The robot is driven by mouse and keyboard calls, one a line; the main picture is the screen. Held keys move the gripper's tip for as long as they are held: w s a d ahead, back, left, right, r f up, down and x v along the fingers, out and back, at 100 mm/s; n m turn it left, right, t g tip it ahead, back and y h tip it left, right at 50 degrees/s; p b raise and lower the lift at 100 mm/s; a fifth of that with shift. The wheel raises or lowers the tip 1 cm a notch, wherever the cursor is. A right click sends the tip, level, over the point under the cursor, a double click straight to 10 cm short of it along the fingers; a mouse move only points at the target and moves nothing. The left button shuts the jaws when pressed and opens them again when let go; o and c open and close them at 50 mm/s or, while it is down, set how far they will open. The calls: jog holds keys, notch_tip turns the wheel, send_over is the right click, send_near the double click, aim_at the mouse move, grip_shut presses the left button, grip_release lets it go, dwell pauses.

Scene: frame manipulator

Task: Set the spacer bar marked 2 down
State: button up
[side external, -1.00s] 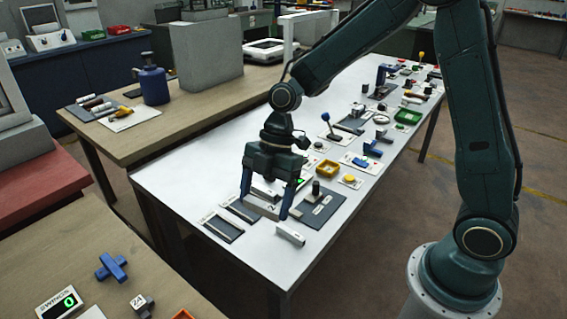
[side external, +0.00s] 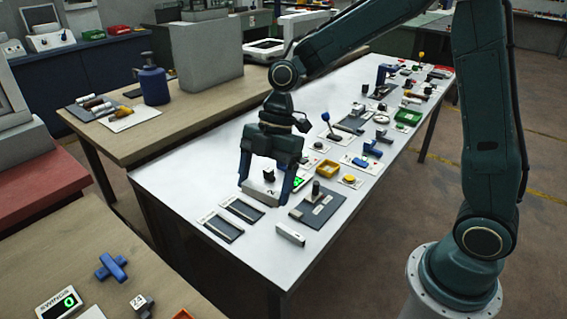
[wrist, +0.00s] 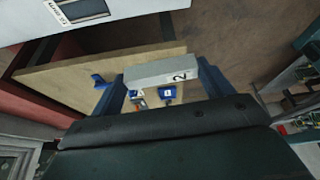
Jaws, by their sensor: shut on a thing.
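My gripper (side external: 264,193) is shut on the spacer bar marked 2 (wrist: 155,75), a light grey bar with a black 2 near one end. In the wrist view the bar spans crosswise between the two blue fingers. In the side view the bar (side external: 262,190) hangs above the white table (side external: 175,180), apart from its surface as far as I can see. Two dark slotted trays (side external: 221,228) lie in front of and below the gripper. Another light bar (side external: 290,234) lies on the table near its front edge.
A grey plate with a black knob (side external: 316,187) lies right of the gripper. Several small parts continue along the table. The table's left part is clear.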

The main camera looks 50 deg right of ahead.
jog(key=shift+d, duration=0.1)
jog(key=m, duration=0.1)
send_over(311, 213)
jog(key=d, duration=0.1)
jog(key=shift+d+r, duration=0.15)
jog(key=shift+r, duration=0.3)
jog(key=shift+f, duration=0.1)
notch_tip(311, 213, down, 16)
jog(key=shift+f, duration=0.1)
dwell(0.3)
jog(key=shift+f, duration=1.8)
jog(key=shift+f, duration=0.15)
